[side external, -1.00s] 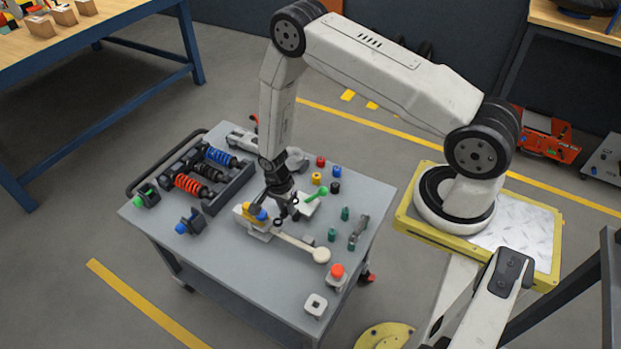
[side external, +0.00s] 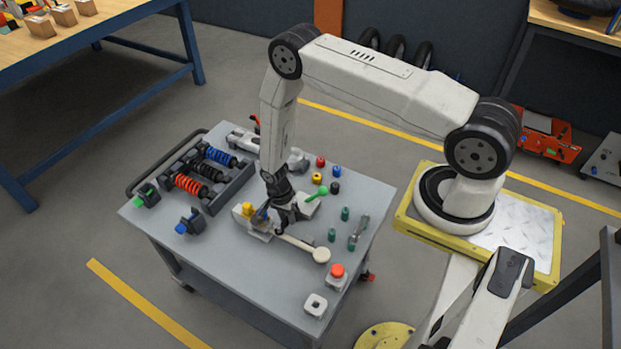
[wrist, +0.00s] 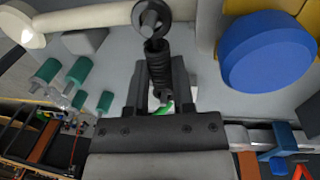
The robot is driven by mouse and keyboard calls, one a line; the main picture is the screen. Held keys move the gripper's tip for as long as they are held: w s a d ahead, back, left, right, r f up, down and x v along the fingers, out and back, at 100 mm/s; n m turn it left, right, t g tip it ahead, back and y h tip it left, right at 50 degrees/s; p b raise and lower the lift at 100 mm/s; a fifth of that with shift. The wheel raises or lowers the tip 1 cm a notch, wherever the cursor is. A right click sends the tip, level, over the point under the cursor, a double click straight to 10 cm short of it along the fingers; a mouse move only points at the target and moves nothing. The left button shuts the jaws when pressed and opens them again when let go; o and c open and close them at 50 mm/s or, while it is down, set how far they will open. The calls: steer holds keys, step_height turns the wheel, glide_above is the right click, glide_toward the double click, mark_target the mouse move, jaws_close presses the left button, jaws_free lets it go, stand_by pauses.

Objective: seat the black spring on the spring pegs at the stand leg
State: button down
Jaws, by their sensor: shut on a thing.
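My gripper (side external: 284,214) is low over the fixture on the grey cart. In the wrist view my gripper (wrist: 158,82) is shut on the black spring (wrist: 157,60), a dark coil with a ring eye at its far end. That eye overlaps the cream stand leg (wrist: 100,17) in the picture; I cannot tell whether they touch. In the side view the stand leg (side external: 298,243) runs to the right from the fixture and ends in a round cream foot (side external: 321,255).
A rack (side external: 232,186) holding blue, black and red coil units stands at left. A blue cap (wrist: 266,50) is close beside the spring; yellow is behind it. Green pegs (side external: 345,213), a red button (side external: 337,270) and coloured caps lie around.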

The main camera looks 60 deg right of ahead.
stand_by(0.4)
steer(key=shift+c, duration=2)
jaws_free()
step_height(320, 180, up, 8)
steer(key=w, duration=0.1)
steer(key=shift+f, duration=0.15)
